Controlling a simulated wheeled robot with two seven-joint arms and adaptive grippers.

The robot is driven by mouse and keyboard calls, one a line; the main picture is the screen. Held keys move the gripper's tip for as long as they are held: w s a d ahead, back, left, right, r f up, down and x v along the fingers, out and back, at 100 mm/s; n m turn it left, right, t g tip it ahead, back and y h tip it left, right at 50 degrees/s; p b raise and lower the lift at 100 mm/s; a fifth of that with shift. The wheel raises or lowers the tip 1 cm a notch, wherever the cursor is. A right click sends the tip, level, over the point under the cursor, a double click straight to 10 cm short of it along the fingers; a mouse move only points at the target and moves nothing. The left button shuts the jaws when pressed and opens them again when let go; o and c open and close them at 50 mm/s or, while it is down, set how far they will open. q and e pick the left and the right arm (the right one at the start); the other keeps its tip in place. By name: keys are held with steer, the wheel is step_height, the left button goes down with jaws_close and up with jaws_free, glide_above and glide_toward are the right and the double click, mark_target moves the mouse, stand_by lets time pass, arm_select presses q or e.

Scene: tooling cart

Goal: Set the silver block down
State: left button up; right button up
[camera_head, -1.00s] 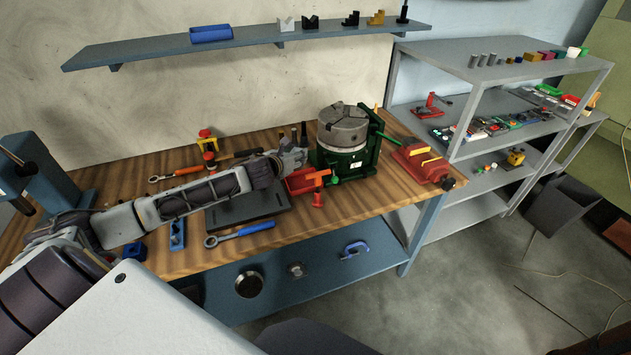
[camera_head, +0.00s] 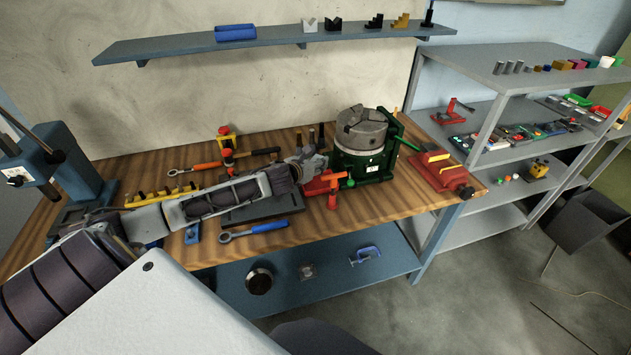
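My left arm reaches in from the left, low over the wooden workbench (camera_head: 395,195). Its gripper (camera_head: 318,163) is beside the green-based machine with the round grey chuck (camera_head: 361,132) and just above a red part (camera_head: 320,184). The fingers are small and blend into the clutter, so I cannot tell whether they are open or hold anything. I cannot pick out a silver block for certain. A light grey notched block (camera_head: 310,25) sits on the wall shelf, and a small silvery piece (camera_head: 307,272) lies on the bench's lower shelf. My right gripper is out of view.
A dark flat plate (camera_head: 262,210) and a blue-handled wrench (camera_head: 254,231) lie by my forearm. A red vise (camera_head: 440,172) stands at the bench's right end. A grey shelving unit (camera_head: 480,60) with several small parts stands to the right. A blue press (camera_head: 70,160) stands left.

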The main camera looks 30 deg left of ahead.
arm_select(q)
steer(key=shift+f, duration=1.85)
steer(key=shift+f, duration=2.15)
